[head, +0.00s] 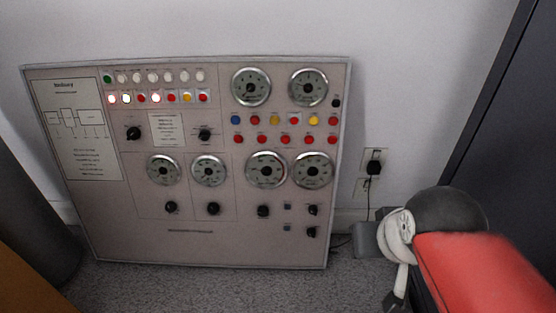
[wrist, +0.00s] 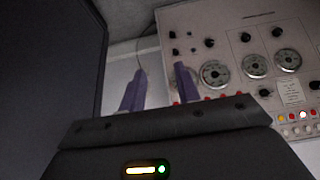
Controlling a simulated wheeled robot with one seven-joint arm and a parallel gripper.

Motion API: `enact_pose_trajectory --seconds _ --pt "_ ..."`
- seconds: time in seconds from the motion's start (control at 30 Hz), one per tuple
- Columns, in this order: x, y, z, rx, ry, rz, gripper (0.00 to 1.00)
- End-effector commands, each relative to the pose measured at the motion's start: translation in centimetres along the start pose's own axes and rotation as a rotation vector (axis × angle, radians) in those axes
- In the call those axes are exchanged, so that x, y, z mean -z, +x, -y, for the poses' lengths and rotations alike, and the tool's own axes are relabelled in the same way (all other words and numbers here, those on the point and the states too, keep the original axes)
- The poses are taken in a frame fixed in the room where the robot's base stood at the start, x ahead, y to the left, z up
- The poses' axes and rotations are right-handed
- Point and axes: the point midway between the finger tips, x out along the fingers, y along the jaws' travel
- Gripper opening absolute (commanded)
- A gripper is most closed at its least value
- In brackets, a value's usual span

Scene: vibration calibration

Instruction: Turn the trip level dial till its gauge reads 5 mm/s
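A grey-beige control panel (head: 130,240) leans against the wall; it also shows upside down in the wrist view (wrist: 222,22). Its lower gauges are two left ones (head: 163,169) (head: 209,170) and two right ones (head: 266,169) (head: 312,169). Black dials sit below them (head: 171,207) (head: 213,208) (head: 263,211) (head: 313,210). Labels and gauge readings are too small to read, so I cannot tell which dial is the trip level one. My gripper (wrist: 159,70) is open and empty, its two purplish fingers apart and clear of the panel. In the head view my arm is right of the panel.
A wall socket with a black plug (head: 374,167) and cable is right of the panel. A dark cabinet (head: 500,120) stands at the right, close to my arm. A dark cylinder (head: 35,190) stands at the left. Carpet before the panel looks clear.

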Motion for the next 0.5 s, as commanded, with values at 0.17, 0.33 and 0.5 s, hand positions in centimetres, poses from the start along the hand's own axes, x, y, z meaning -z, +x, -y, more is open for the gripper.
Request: enact_pose_trajectory --seconds 0.17,0.33,0.5 --pt "0.3 2.5 -0.7 -0.051 -0.047 0.104 0.56" --pt "1.2 7.5 -2.1 -0.2 -0.168 0.277 0.56" --pt "2.9 12.8 -2.8 -0.401 -0.332 0.393 0.56"
